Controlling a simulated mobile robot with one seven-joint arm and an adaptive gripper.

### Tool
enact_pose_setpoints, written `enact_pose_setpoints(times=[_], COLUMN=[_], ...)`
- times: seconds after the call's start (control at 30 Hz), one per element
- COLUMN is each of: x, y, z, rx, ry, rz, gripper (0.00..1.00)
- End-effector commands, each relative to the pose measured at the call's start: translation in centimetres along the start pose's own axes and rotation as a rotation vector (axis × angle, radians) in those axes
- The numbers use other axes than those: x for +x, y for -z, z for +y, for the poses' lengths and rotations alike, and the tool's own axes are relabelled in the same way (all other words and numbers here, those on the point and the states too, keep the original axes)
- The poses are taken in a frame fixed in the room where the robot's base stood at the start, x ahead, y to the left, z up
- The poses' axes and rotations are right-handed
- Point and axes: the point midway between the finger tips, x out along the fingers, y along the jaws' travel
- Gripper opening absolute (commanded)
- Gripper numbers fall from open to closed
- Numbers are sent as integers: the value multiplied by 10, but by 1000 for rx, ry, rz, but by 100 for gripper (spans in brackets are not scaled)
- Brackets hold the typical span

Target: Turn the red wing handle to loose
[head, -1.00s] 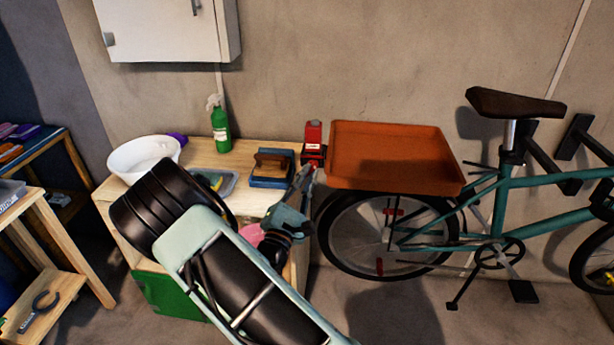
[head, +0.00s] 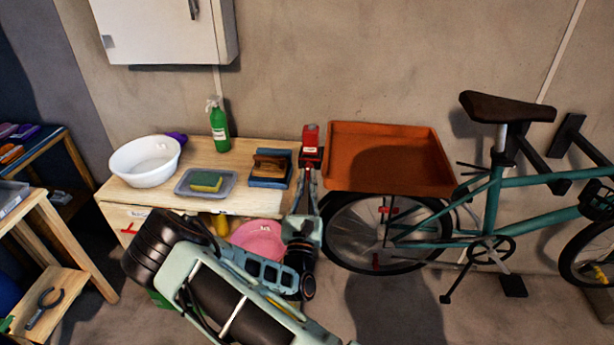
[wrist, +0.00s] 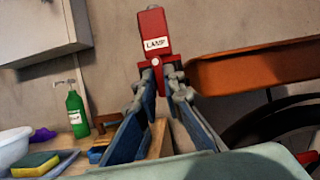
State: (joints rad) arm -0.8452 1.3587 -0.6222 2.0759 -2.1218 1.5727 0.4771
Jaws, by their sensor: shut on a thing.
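A red block with a white label (head: 310,138) stands at the right end of the wooden bench. In the wrist view the red block (wrist: 153,30) is upright, with a label that seems to end in "LAMP" and a pale round bolt below it. My gripper (head: 308,172) reaches up to it from the front. In the wrist view my gripper's fingertips (wrist: 165,76) are closed in on the red lower part, which I take to be the wing handle (wrist: 162,75). The fingers hide most of it, and its angle is hard to tell.
The orange tray (head: 390,185) of the teal bicycle (head: 480,215) is close on the right. A pink basin (head: 258,242) is below.

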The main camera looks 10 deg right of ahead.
Motion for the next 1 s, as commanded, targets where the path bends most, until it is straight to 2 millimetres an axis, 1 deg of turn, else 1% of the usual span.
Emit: enact_pose_setpoints(times=[0.57, 0.6, 0.7, 0.73, 1.0], x=[-1, -1, -1, -1, -1], y=[1, 1, 1, 1, 0], z=[0, 0, 0, 0, 0], rx=[-28, -28, -28, -28, -27], ry=[-12, -12, -12, -12, -11], rz=[2, 2, 1, 1, 1], gripper=[0, 13, 24, 26, 26])
